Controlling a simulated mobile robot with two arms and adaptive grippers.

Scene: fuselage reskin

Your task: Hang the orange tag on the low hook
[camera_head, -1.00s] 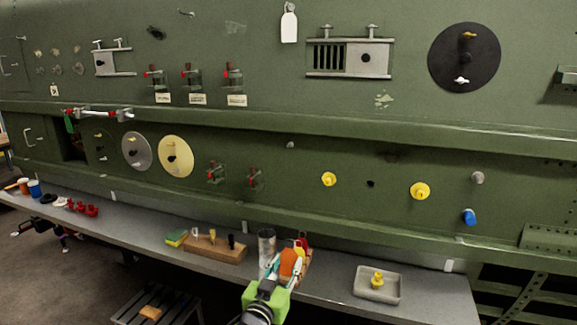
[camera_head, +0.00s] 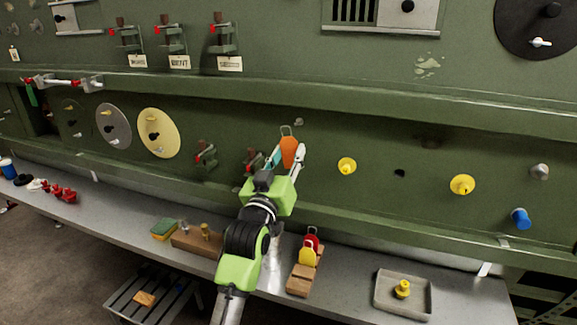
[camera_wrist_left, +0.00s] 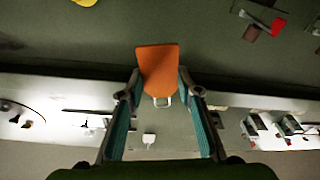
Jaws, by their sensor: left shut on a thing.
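The orange tag (camera_head: 290,152) is held upright in my left gripper (camera_head: 286,162), with its wire loop at the top. In the left wrist view the tag (camera_wrist_left: 157,65) sits between the two fingertips of the gripper (camera_wrist_left: 160,88), its loop pointing down the picture. A small grey hook (camera_head: 299,121) projects from the lower green panel, just above and right of the loop in the head view. Whether loop and hook touch, I cannot tell. I cannot make out the hook in the wrist view. My right gripper is not in view.
A red clamp (camera_head: 205,155) and a yellow knob (camera_head: 346,166) flank the gripper on the panel. A green ledge (camera_head: 400,125) runs above. On the grey shelf are a wooden stand (camera_head: 300,281) with red and yellow tags and a tray (camera_head: 380,301) with a yellow piece.

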